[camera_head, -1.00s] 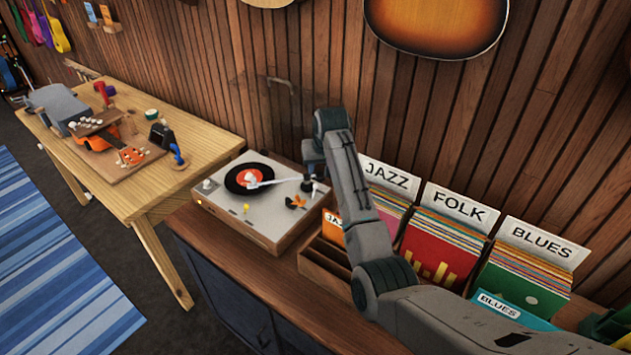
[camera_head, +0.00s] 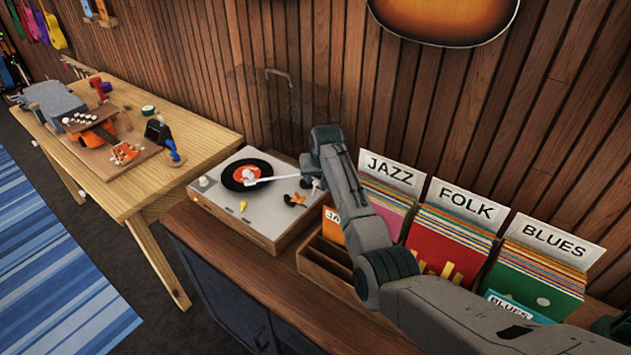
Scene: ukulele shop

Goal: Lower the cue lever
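The turntable (camera_head: 250,215) is a pale deck with a wooden base on the sideboard. A black record with an orange label (camera_head: 245,175) lies on its platter. The white tonearm (camera_head: 275,180) reaches left over the record; I cannot tell whether the needle touches it. A small orange and dark part (camera_head: 295,200) and a yellow knob (camera_head: 242,205) are on the deck. I cannot clearly make out the cue lever near the tonearm's pivot. My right gripper (camera_head: 309,176) is over the deck's right back corner, partly hiding it; its finger opening is unclear. My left gripper is out of view.
A raised clear lid (camera_head: 290,105) stands behind the deck. Record bins marked JAZZ (camera_head: 391,171), FOLK (camera_head: 465,205) and BLUES (camera_head: 553,243) stand to the right. A wooden workbench (camera_head: 205,145) with a ukulele and tools is on the left.

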